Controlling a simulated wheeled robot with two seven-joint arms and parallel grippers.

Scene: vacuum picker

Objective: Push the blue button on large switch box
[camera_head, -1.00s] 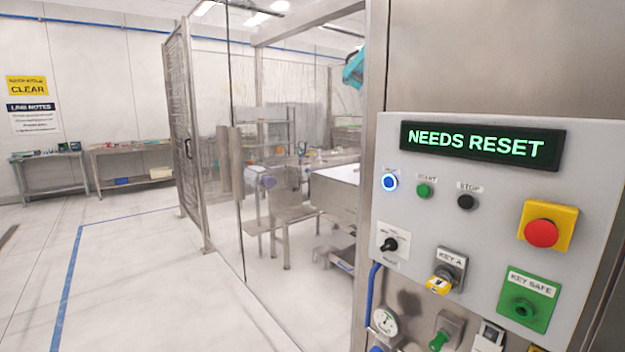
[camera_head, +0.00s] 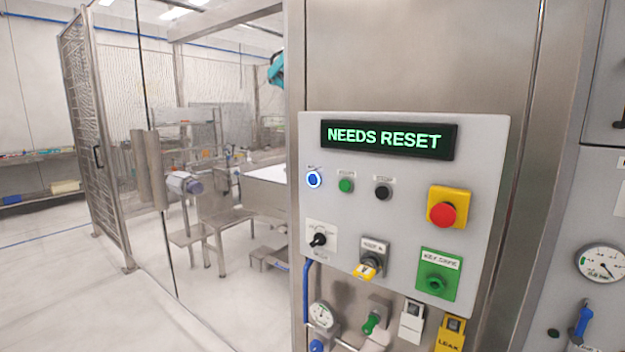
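The large switch box (camera_head: 390,205) is a light grey panel on a steel cabinet, right of centre in the head view. Its display (camera_head: 388,139) reads "NEEDS RESET" in green letters. The blue button (camera_head: 314,179) is at the box's upper left, below the display, with a lit blue ring. A green button (camera_head: 346,186) and a black button (camera_head: 383,193) sit to its right. Neither of my grippers is in view, and nothing covers the blue button.
The box also carries a red emergency button (camera_head: 442,214), a black selector knob (camera_head: 318,240), a key switch (camera_head: 370,262) and a green key-safe plate (camera_head: 438,274). Gauges and valves are below and at far right. A mesh fence (camera_head: 92,140) stands left. The left floor is clear.

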